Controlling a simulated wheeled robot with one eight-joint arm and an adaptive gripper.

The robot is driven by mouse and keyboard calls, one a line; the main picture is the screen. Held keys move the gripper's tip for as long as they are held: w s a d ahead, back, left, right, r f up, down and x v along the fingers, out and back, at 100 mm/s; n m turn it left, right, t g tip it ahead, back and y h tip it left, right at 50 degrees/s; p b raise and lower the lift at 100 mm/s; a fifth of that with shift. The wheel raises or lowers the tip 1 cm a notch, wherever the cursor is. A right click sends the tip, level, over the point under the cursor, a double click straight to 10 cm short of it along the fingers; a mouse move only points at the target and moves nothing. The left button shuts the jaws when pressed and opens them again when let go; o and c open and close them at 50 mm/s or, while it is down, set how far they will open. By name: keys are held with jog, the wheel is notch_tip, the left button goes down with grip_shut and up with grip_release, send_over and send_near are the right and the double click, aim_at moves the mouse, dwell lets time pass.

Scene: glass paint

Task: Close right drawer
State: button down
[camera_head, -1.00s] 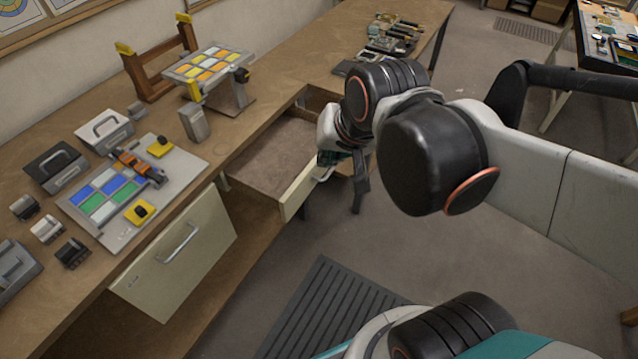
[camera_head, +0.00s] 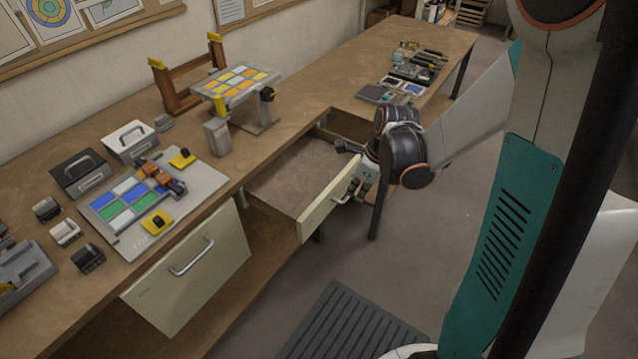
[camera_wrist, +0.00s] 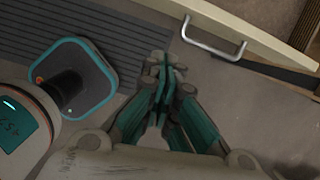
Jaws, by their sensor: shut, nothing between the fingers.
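The right drawer (camera_head: 325,211) stands pulled out from under the workbench, its brown inside showing from above. It has a cream front and a metal handle (camera_head: 345,194). In the wrist view the drawer front (camera_wrist: 262,37) runs along the upper right, with its handle (camera_wrist: 213,50) to the right of my fingertips. My gripper (camera_wrist: 163,68) is shut and empty. In the head view it is near the right end of the drawer front, partly hidden by my wrist. I cannot tell whether it touches the front.
The left drawer front (camera_head: 190,262) sits under the bench at the near left, with its own handle. The workbench (camera_head: 110,115) holds a glass panel on a stand (camera_head: 237,85), a wooden rack and several tools. A ribbed floor mat (camera_head: 350,325) lies below. Floor right of the drawer is open.

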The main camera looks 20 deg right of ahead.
jog(key=w+a+f+b, duration=0.1)
jog(key=w+f+b, duration=0.1)
jog(key=f, duration=0.3)
jog(key=w+a+f+m+b, duration=0.1)
jog(key=w+a+f+b, duration=0.1)
jog(key=f, duration=0.4)
jog(key=shift+w+a+f+b, duration=0.15)
jog(key=shift+w+f+b, duration=0.1)
jog(key=shift+w+b, duration=0.3)
